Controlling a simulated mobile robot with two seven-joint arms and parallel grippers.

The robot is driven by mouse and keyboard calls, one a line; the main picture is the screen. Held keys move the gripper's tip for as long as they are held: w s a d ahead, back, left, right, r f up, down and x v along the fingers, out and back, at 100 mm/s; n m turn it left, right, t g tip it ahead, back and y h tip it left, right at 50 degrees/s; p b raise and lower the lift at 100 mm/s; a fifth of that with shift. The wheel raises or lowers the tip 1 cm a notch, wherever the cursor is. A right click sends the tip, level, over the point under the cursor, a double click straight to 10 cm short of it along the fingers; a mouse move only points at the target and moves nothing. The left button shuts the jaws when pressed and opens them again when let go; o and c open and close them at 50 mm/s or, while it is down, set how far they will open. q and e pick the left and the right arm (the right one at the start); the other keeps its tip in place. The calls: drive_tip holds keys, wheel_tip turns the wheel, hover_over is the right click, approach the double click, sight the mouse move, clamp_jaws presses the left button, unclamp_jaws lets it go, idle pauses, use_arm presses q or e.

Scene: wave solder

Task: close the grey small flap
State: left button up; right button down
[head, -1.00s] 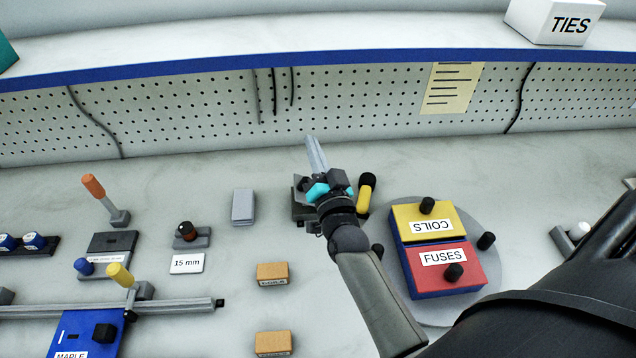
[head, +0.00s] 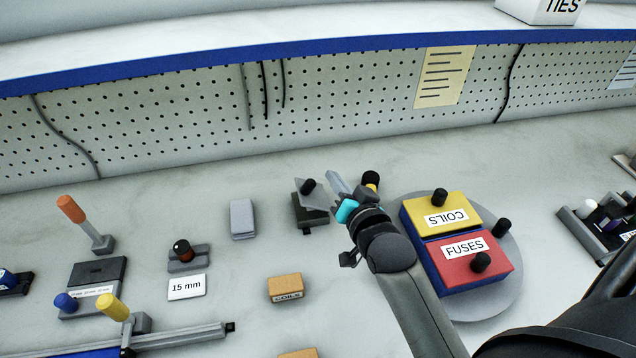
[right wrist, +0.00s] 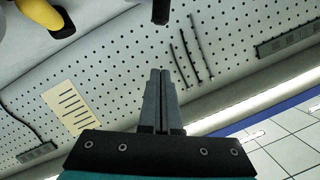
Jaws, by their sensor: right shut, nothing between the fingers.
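The grey small flap (head: 314,197) is a light grey plate with a black knob (head: 307,186). It stands tilted open above a small dark box (head: 309,215) on the bench in the head view. My right gripper (head: 336,183) is just to the right of the flap, its fingers shut and empty. I cannot tell whether it touches the flap. In the right wrist view the shut fingers (right wrist: 160,76) point at the pegboard, with a dark rod-like end, perhaps the knob, at the top edge. My left gripper is not in view.
A yellow handle with a black end (head: 370,181) stands right behind my gripper. The yellow COILS lid (head: 425,206) and red FUSES lid (head: 455,265) are close to the right of my arm. A grey block (head: 242,219) lies left of the dark box, with bare bench between.

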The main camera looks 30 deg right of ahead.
hover_over(318, 203)
drive_tip(key=s+d, duration=0.1)
drive_tip(key=d, duration=0.1)
drive_tip(key=f, duration=0.1)
drive_tip(key=a+f+b, duration=0.1)
drive_tip(key=f, duration=0.1)
drive_tip(key=shift+w+a+f+b, duration=0.3)
drive_tip(key=shift+w+a+f, duration=0.05)
drive_tip(key=shift+w, duration=0.05)
drive_tip(key=shift+w+a+f, duration=0.1)
drive_tip(key=shift+a+f, duration=0.15)
drive_tip(key=shift+f, duration=0.1)
